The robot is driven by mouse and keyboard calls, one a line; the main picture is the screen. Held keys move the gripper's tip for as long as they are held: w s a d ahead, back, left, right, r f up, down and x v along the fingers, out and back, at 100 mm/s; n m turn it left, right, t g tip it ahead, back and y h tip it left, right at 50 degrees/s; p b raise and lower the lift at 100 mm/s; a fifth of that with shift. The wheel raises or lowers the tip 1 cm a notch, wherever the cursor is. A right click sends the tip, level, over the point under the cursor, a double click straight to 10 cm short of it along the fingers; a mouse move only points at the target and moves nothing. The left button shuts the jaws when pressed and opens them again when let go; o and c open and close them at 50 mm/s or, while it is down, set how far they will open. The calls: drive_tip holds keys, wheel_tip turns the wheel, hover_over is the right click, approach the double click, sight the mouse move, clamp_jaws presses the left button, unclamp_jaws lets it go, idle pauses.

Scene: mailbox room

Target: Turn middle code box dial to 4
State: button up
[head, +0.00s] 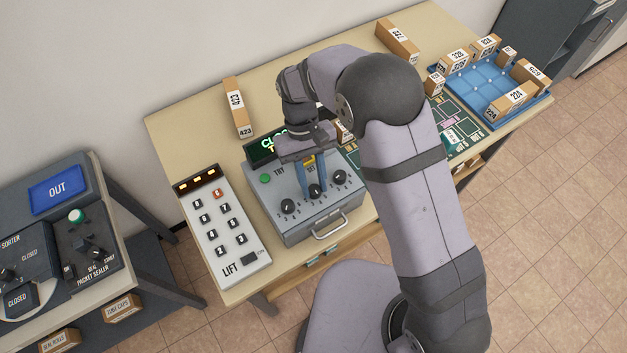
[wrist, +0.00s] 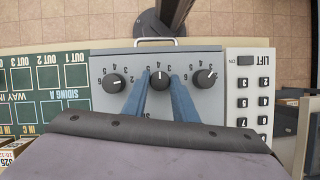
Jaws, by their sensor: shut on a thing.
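The grey code box (head: 290,222) stands on the table with three black dials on its sloped top. The middle dial (head: 315,191) sits between the left dial (head: 288,206) and the right dial (head: 340,177). My gripper (head: 313,187) reaches down from above, with its two blue fingers closed around the middle dial. In the wrist view the box is seen upside down, and the fingertips flank the middle dial (wrist: 160,76).
A LIFT keypad (head: 222,228) stands left of the box. A small display (head: 265,147) is behind it, with a green TRY button (head: 265,178) on the box. A card box (head: 237,108) lies behind; a blue tray (head: 490,82) is at the right. A handle (head: 331,225) is on the box front.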

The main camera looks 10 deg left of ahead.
idle(0.4)
drive_tip(key=o, duration=1)
drive_tip(key=shift+o, duration=0.2)
drive_tip(key=shift+w+a+r+b, duration=0.25)
drive_tip(key=shift+r+b, duration=0.1)
drive_tip(key=shift+r, duration=0.1)
drive_tip(key=b+v, duration=0.2)
drive_tip(key=v, duration=0.4)
drive_tip(key=shift+r, duration=0.25)
drive_tip(key=shift+d, duration=0.2)
